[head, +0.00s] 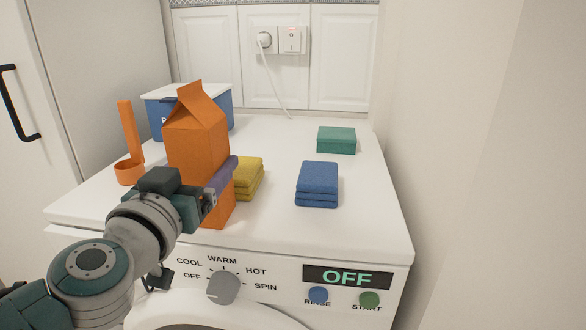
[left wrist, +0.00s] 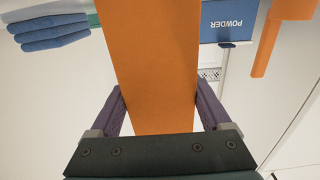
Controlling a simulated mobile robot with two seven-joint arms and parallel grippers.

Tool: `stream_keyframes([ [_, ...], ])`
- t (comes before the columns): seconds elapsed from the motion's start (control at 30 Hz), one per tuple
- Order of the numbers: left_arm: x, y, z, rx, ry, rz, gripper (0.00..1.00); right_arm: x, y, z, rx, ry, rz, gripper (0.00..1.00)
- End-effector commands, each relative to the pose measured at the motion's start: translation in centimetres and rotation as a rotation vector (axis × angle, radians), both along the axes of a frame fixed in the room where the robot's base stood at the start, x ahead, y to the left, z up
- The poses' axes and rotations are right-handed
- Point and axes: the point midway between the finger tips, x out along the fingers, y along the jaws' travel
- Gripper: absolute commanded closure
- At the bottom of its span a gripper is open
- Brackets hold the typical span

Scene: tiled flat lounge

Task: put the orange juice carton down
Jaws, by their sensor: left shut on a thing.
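The orange juice carton (head: 195,147) is a plain orange box with a gabled top, upright at the front left of the washing machine top. My left gripper (head: 222,176) is shut on it, with its purple fingers on either side of the carton's middle. In the left wrist view the carton (left wrist: 153,60) fills the space between the fingers (left wrist: 160,105). The carton's lower end shows near the machine's front edge; I cannot tell whether it touches the top. My right gripper is not in view.
The front right is clear. A wall stands close on the right.

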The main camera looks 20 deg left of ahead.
Motion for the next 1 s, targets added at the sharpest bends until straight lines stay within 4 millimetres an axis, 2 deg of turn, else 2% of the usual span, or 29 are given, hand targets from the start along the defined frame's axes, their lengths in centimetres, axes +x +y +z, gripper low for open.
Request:
stream_keyframes([
  [0.17,0.1,0.0,0.4,0.001,-0.006,0.001,1.00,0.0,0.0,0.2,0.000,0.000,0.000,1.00],
  [0.33,0.1,0.0,0.0,0.001,-0.006,0.001,1.00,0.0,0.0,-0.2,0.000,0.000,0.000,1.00],
  [0.37,0.0,0.0,-0.1,0.000,-0.002,0.000,0.16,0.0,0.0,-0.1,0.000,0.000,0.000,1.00],
  [0.5,0.0,0.0,-0.1,0.000,-0.002,0.000,0.00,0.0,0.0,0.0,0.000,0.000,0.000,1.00],
  [0.8,0.0,0.0,0.4,-0.001,-0.002,0.000,0.00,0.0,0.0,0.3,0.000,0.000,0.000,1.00],
  [1.0,-2.8,-0.7,0.3,0.000,0.003,-0.002,0.00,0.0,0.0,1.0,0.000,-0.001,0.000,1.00],
])
